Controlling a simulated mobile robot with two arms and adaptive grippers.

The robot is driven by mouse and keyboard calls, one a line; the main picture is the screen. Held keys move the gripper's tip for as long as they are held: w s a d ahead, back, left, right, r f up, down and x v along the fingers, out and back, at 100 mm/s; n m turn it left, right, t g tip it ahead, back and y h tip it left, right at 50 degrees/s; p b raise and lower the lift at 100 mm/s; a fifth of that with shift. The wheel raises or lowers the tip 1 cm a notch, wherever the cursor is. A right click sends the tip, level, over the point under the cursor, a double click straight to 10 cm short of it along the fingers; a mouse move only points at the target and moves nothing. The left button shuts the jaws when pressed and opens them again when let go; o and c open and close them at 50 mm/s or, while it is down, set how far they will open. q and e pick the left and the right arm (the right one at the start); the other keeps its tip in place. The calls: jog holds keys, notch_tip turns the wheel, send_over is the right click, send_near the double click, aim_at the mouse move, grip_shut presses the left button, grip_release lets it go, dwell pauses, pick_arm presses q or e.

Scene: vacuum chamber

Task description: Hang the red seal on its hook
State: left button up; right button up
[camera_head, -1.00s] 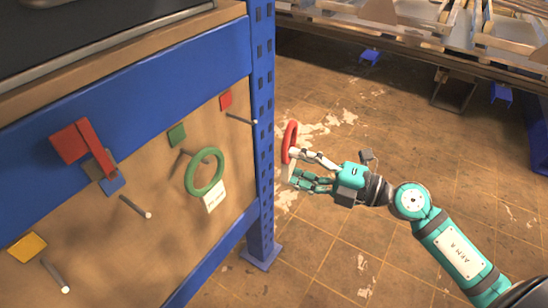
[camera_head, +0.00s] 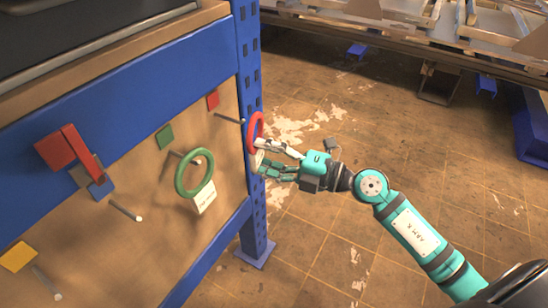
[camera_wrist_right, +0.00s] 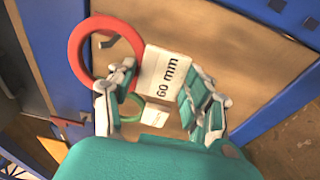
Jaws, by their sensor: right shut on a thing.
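The red seal (camera_head: 255,127) is a ring held upright in my right gripper (camera_head: 262,155), beside the blue post at the board's right edge. In the right wrist view the red seal (camera_wrist_right: 78,62) carries a white tag (camera_wrist_right: 163,74) reading "60 mm", which sits between the fingers of my right gripper (camera_wrist_right: 160,100). The hook below the red square (camera_head: 213,99) is a short peg (camera_head: 228,118) sticking out from the board. Its tip is close to the left of the ring; I cannot tell whether it is inside the ring. My left gripper is not in view.
A green ring (camera_head: 194,172) with a white tag hangs on the peg by the green square (camera_head: 165,137). Bare pegs (camera_head: 126,211) stick out further left, near blue and yellow (camera_head: 18,257) squares. The blue post (camera_head: 250,200) stands close to my right gripper.

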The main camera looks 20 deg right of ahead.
jog(key=shift+x, duration=1.05)
jog(key=shift+w+a+f, duration=0.15)
jog(key=shift+w+a, duration=0.3)
jog(key=shift+w, duration=0.35)
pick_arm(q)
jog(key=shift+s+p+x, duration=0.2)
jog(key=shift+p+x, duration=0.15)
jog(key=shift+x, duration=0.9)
pick_arm(e)
jog(key=shift+w+a+f, duration=0.3)
jog(key=shift+w+f, duration=0.05)
jog(key=shift+f, duration=0.1)
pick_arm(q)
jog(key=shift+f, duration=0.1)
pick_arm(e)
jog(key=o, duration=0.7)
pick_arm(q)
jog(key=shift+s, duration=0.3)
pick_arm(e)
jog(key=o, duration=0.5)
